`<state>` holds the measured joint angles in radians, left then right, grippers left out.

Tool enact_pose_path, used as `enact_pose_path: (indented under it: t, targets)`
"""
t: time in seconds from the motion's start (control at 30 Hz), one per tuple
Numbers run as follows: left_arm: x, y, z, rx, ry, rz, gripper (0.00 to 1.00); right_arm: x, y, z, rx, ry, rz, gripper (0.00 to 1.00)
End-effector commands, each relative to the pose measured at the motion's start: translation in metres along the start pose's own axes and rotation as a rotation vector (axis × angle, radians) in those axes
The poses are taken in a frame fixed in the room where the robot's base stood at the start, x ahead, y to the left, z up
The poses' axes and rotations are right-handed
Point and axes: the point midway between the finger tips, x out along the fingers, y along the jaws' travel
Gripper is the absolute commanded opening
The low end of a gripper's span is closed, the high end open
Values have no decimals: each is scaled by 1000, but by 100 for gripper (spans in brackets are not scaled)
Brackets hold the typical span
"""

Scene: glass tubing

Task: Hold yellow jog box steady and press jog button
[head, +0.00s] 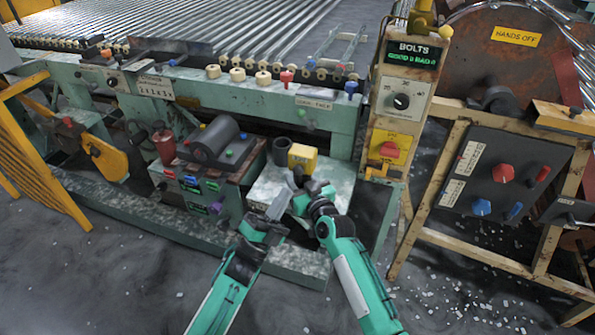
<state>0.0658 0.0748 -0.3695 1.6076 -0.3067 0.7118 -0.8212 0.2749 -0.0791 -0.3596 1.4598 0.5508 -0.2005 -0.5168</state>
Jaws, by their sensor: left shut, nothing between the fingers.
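The small yellow jog box (302,157) stands on a pale speckled plate at the middle of the machine, beside a dark cylinder. A jog button cannot be made out on it. My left gripper (279,203) is shut and empty, low in front of the box and apart from it, above the plate. My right gripper (296,179) is just in front of and below the box, its fingers close to the box's lower edge. Whether it touches the box, and whether its fingers are open or shut, I cannot tell.
The dark cylinder (283,151) is close on the box's left. A grey roller unit (213,140) with coloured buttons stands further left. A control post with a red knob (390,150) rises at right. The pale plate (262,190) has bare room around my grippers.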

Motion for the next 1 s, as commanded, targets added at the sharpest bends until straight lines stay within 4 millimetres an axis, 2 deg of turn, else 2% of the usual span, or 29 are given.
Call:
enact_pose_path:
  t: [0.37,0.67,1.0]
  targets:
    - [-1,1,-4,16,-20,29,0,0,1,0,-1,-1,1,11]
    - [-10,1,-24,142,-166,240,0,0,1,0,-2,-1,1,11]
    - [-39,-20,-42,299,-364,497,0,0,1,0,-1,-1,1,11]
